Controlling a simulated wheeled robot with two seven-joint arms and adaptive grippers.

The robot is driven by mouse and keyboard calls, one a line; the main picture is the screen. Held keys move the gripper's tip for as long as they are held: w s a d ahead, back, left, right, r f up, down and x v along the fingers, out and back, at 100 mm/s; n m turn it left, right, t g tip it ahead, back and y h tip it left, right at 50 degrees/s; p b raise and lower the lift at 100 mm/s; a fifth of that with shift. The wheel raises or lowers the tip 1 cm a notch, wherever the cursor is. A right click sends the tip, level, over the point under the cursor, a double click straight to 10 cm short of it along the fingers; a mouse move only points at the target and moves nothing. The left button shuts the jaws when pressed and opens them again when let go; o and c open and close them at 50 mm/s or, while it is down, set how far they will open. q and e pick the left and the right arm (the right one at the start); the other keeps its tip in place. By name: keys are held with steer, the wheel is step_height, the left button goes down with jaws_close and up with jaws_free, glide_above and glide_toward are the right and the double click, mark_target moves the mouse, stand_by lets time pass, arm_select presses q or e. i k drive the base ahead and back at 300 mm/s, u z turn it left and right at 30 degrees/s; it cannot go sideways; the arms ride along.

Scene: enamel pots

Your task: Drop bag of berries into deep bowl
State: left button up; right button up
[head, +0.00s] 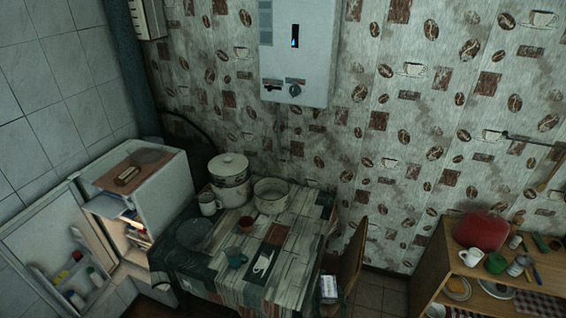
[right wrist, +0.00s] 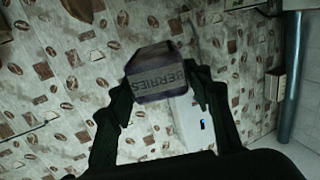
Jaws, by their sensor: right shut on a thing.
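The bag of berries (right wrist: 158,82), dark with a pale band reading "BERRIES", is between the fingers of my right gripper (right wrist: 160,88) in the right wrist view. The gripper is shut on it and the bag is clear of any surface there. In the head view a small pale-banded object (head: 328,288) at the table's front right corner looks like this bag; the gripper around it is too dark to make out. A wide, open white vessel (head: 271,196), which looks like the deep bowl, stands at the back of the table. My left gripper is not in view.
An open fridge (head: 150,190) is left; a stocked shelf (head: 445,255) is right.

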mark_target(197, 238)
steer(key=u, duration=1.1)
steer(key=i, duration=1.65)
steer(key=z, duration=0.05)
